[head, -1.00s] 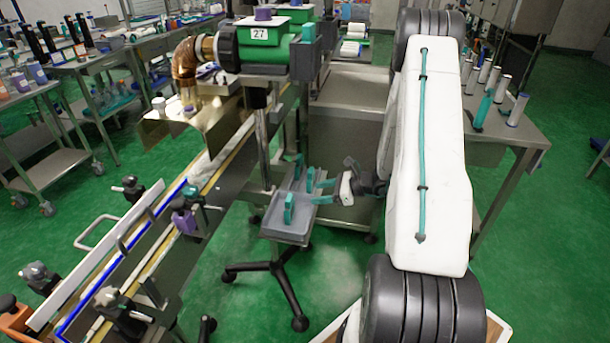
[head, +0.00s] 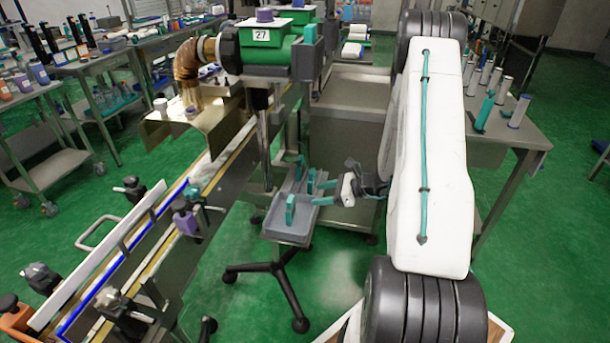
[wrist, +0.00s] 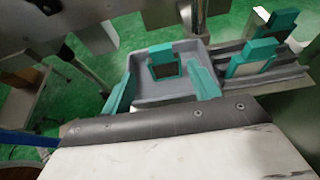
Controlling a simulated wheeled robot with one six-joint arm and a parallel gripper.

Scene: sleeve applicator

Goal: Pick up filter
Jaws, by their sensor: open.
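A teal-framed filter with a dark window stands upright in the grey tray (head: 272,229), at the tray's near end; it is the near filter (head: 290,210) in the head view and the left one in the wrist view (wrist: 163,54). Two more teal filters (head: 301,167) (head: 311,181) stand farther back; the wrist view shows them at right (wrist: 252,57) (wrist: 277,22). My gripper (head: 322,193) is at the tray's right side, its teal fingers apart and empty. In the wrist view the gripper (wrist: 160,80) frames the near filter between its fingers, with a gap on both sides.
The tray sits on a wheeled stand with black legs (head: 283,290). A conveyor (head: 140,235) runs along the left, and a metal post (head: 263,140) rises beside the tray. A machine numbered 27 (head: 261,36) stands above. A side table (head: 510,135) with rollers is at right.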

